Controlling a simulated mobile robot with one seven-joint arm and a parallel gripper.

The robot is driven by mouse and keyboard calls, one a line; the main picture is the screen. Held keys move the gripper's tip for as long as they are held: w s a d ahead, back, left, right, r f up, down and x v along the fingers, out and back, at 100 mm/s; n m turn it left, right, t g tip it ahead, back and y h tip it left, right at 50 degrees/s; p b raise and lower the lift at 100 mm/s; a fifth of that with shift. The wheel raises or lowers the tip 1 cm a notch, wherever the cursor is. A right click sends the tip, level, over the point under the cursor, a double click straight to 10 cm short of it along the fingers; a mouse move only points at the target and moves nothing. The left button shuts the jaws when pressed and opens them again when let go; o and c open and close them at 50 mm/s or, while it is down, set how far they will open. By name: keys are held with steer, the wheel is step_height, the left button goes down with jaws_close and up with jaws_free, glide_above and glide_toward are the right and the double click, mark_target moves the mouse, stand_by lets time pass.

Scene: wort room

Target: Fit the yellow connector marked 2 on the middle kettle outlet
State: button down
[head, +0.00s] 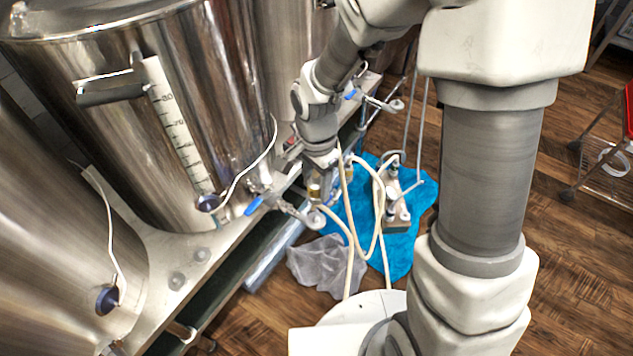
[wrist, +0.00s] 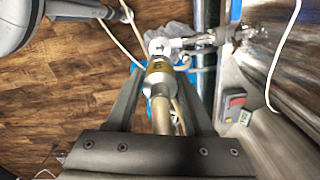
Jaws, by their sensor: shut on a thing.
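The middle kettle (head: 225,80) is a large steel vessel with a graduated sight gauge. Its outlet (head: 305,215) has a blue-handled valve (head: 254,206) and ends in a pale fitting, also seen in the wrist view (wrist: 160,46). My gripper (head: 316,184) is just above the outlet end. It is shut on the yellow connector (head: 314,190), whose gold band (wrist: 158,67) shows between the fingers in the wrist view. The connector's far end lines up with the outlet end there; I cannot tell whether they touch. The number 2 is not legible.
Cream hoses (head: 357,220) hang beside my gripper. A pump unit (head: 397,200) stands on a blue cloth (head: 345,211) on the wooden floor. A crumpled grey sheet (head: 318,262) lies nearby. Another blue-handled outlet (head: 375,101) is farther back. A red-topped cart (head: 627,115) is at right.

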steer(key=b, duration=0.5)
glide_above(316, 216)
steer(key=shift+f, duration=3.5)
steer(key=shift+f+b, duration=1.35)
steer(key=shift+b, duration=0.05)
steer(key=shift+c, duration=1)
jaws_free()
step_height(316, 216, up, 18)
steer(key=p, duration=0.6)
steer(key=shift+f, duration=0.2)
steer(key=s+d+r+n+t, duration=0.5)
steer(key=s+d+r+n, duration=0.55)
steer(key=s+r, duration=0.2)
step_height(316, 216, up, 18)
steer(key=p, duration=1.7)
steer(key=shift+t, duration=0.3)
